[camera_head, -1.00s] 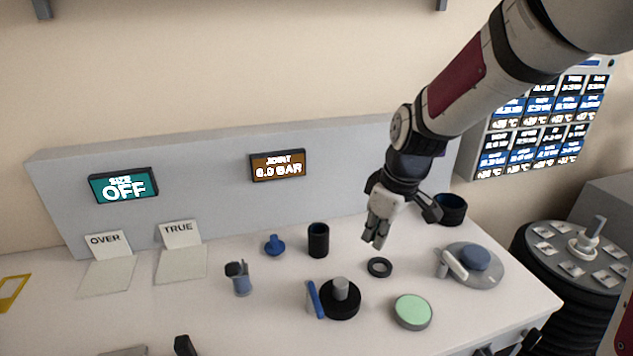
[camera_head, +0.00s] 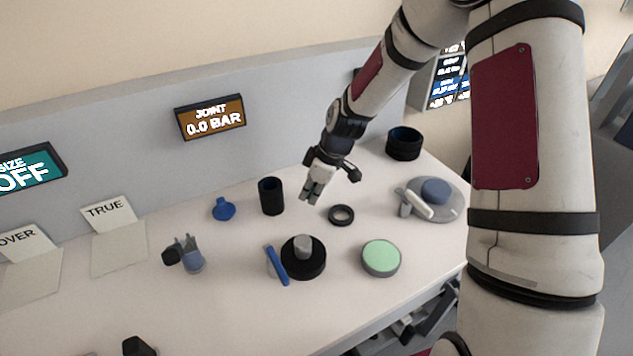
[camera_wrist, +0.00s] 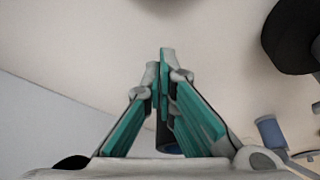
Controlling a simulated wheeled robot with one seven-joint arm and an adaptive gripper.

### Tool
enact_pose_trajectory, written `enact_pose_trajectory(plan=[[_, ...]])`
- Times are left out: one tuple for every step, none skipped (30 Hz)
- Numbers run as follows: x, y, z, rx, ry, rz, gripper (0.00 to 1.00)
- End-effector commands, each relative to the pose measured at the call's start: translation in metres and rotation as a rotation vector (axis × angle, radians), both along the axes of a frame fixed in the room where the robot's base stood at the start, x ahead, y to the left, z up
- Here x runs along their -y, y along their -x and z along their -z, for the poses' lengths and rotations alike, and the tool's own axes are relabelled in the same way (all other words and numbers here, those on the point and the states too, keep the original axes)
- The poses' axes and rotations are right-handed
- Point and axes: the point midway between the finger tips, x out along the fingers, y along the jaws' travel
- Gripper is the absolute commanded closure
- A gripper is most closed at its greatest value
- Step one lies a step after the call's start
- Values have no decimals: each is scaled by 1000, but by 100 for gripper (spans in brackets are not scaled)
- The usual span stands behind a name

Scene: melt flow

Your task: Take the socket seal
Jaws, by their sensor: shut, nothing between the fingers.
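A small black ring, which looks like the socket seal (camera_head: 341,223), lies flat on the white bench in the head view. My gripper (camera_head: 309,198) is above the bench, to the left of the ring and a little behind it, apart from it. Its teal-padded fingers (camera_wrist: 164,60) are together with nothing between them in the wrist view. I cannot clearly make out the ring in the wrist view.
A black cup (camera_head: 271,197) stands left of my gripper, a blue knob-like part (camera_head: 223,209) beyond it. In front are a black round base with a grey post (camera_head: 303,258), a blue bar (camera_head: 276,265) and a green-topped disc (camera_head: 381,258). A grey disc fixture (camera_head: 451,209) stands right.

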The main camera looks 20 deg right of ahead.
Motion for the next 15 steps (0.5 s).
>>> enact_pose_trajectory(plan=[[-4,-2,11,-3,-1,-2,100],[-5,-3,16,-4,-1,-1,100],[-7,-4,23,-3,-1,-2,100],[-4,-3,24,-2,0,2,100],[3,1,21,-1,0,6,100],[8,5,21,-1,0,6,100],[12,8,20,-2,0,7,100],[14,10,20,-2,0,6,100],[18,12,20,-2,0,4,100],[20,13,20,-1,-1,5,100],[22,15,21,-1,-1,4,100],[24,16,21,-1,-1,3,100],[25,17,21,-1,0,2,100],[26,17,21,-1,0,2,100],[27,18,21,0,0,1,100]])
